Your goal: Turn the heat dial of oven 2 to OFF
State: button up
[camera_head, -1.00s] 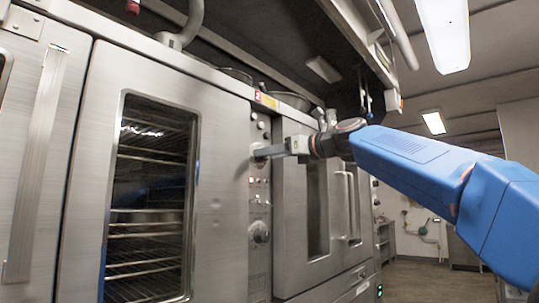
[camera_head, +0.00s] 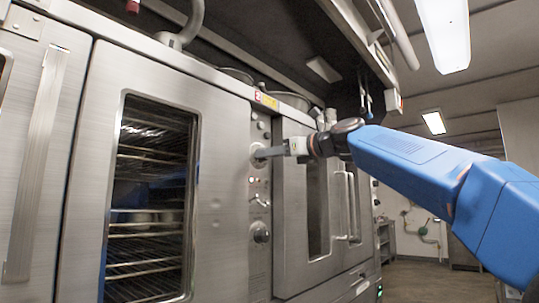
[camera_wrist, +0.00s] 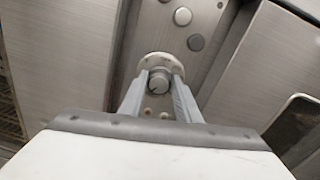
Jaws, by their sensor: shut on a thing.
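The oven's control panel (camera_head: 259,210) is a narrow upright metal strip right of a large glass oven door, with a red "2" label (camera_head: 258,97) at its top. My gripper (camera_head: 264,153) reaches in from the right at the panel's upper dial. In the wrist view, the round metal dial (camera_wrist: 159,80) sits between the two fingers of my gripper (camera_wrist: 158,88), which are shut on it. A pale round plate (camera_wrist: 160,60) shows behind the dial. The dial's marks are too small to read. A second dial (camera_head: 261,233) sits lower on the panel.
Small indicator lights (camera_head: 257,180) and a small lever (camera_head: 260,201) lie between the two dials. The left oven door (camera_head: 220,220) and the right door (camera_head: 290,215) flank the panel. Round buttons (camera_wrist: 189,28) show above the dial in the wrist view.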

jog(key=m, duration=2)
jog(key=m+t, duration=0.1)
jog(key=m, duration=0.9)
jog(key=shift+f+h, duration=0.3)
jog(key=shift+f, duration=0.1)
dwell(0.8)
dwell(0.5)
jog(key=o, duration=1)
jog(key=shift+o, duration=0.2)
